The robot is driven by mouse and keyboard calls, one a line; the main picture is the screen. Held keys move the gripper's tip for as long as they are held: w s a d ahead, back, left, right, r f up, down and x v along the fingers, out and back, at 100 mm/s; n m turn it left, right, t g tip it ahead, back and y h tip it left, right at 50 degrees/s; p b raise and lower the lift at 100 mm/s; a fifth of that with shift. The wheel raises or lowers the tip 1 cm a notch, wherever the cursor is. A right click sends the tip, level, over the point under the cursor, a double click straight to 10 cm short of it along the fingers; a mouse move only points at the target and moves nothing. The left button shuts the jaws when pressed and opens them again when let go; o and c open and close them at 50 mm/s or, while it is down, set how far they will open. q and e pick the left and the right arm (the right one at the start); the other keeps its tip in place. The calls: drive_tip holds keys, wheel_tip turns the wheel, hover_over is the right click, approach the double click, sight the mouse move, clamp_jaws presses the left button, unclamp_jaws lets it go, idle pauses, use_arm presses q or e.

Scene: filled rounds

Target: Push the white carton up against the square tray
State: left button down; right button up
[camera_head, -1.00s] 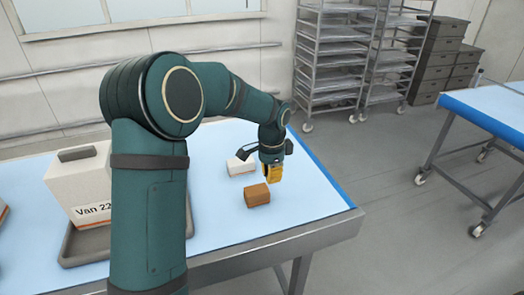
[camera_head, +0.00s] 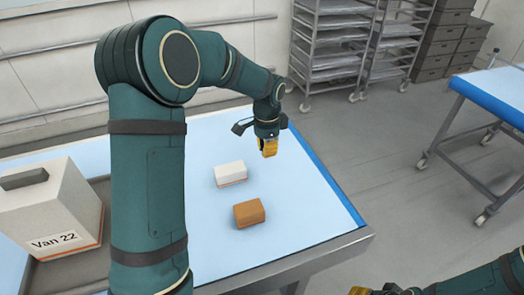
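The small white carton (camera_head: 230,174), with an orange stripe low on its side, sits on the light blue table top. The grey square tray (camera_head: 80,262) is at the left, partly hidden by my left arm. A large white box marked Van 22 (camera_head: 55,212) stands on it. Bare table and my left arm lie between the carton and the tray. My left gripper (camera_head: 268,148) is to the right of and beyond the carton, apart from it, empty, its yellow fingertips looking together. My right gripper (camera_head: 375,291) is at the bottom edge, mostly cut off.
A brown box (camera_head: 249,213) sits just in front of the carton, with a small gap. The table's blue right edge (camera_head: 325,178) is not far right of both. A second table (camera_head: 490,95) and wire rack trolleys (camera_head: 335,50) stand beyond open floor.

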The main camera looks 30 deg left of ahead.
sight(210, 188)
use_arm(q)
wheel_tip(210, 188, down, 8)
drive_tip(key=shift+f, duration=0.2)
drive_tip(key=shift+s+a+r, duration=0.1)
drive_tip(key=shift+s+a, duration=1)
drive_tip(key=shift+s, duration=0.1)
drive_tip(key=shift+s+a, duration=0.25)
drive_tip(key=s+a, duration=0.6)
drive_tip(key=s, duration=0.1)
drive_tip(key=s+a, duration=0.3)
drive_tip(key=s, duration=0.1)
drive_tip(key=shift+a+b, duration=0.15)
drive_tip(key=shift+b, duration=0.25)
drive_tip(key=shift+w, duration=0.15)
